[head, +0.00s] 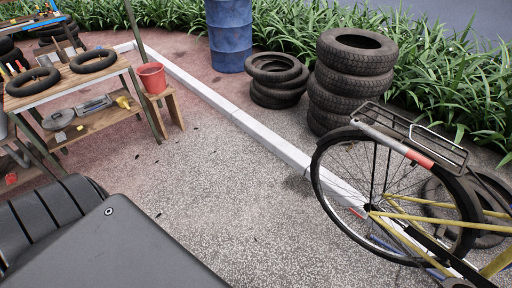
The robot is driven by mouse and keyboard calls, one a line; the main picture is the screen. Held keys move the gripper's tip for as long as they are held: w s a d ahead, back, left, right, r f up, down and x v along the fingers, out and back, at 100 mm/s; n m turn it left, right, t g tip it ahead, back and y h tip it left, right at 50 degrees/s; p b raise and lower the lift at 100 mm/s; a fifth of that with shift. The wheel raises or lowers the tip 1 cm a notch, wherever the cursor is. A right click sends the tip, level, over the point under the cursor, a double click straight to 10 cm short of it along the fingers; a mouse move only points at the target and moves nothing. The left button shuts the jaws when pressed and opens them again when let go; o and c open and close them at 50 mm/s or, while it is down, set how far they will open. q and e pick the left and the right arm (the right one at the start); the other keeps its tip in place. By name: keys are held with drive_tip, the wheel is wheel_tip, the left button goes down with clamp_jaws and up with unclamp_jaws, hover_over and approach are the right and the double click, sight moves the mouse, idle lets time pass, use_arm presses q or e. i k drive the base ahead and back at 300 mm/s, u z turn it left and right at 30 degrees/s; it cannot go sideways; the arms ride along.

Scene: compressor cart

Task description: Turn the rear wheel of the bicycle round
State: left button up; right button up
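The bicycle (410,215) is at the right, with its yellow frame cut off by the picture edge. Its rear wheel (368,208) faces me at a slant, with a black tyre, thin spokes and a hub that the yellow frame tubes meet. A mudguard with a white and red section (405,150) runs over the tyre, below a black wire rack (420,132). Neither of my grippers is in view, and nothing is seen touching the wheel.
Stacked tyres (350,85) and a shorter tyre pile (277,80) stand behind the wheel. A white kerb (240,117) runs diagonally towards it. A blue barrel (229,35), red bucket (152,78) and workbench (60,88) stand farther back. Open paving (225,185) lies left of the wheel.

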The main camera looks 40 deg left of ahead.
sight(465, 242)
drive_tip(key=u, duration=0.45)
drive_tip(key=k, duration=0.65)
drive_tip(key=u, duration=0.8)
drive_tip(key=i, duration=1.95)
drive_tip(key=z, duration=1.5)
drive_tip(key=i, duration=0.7)
drive_tip(key=z, duration=0.75)
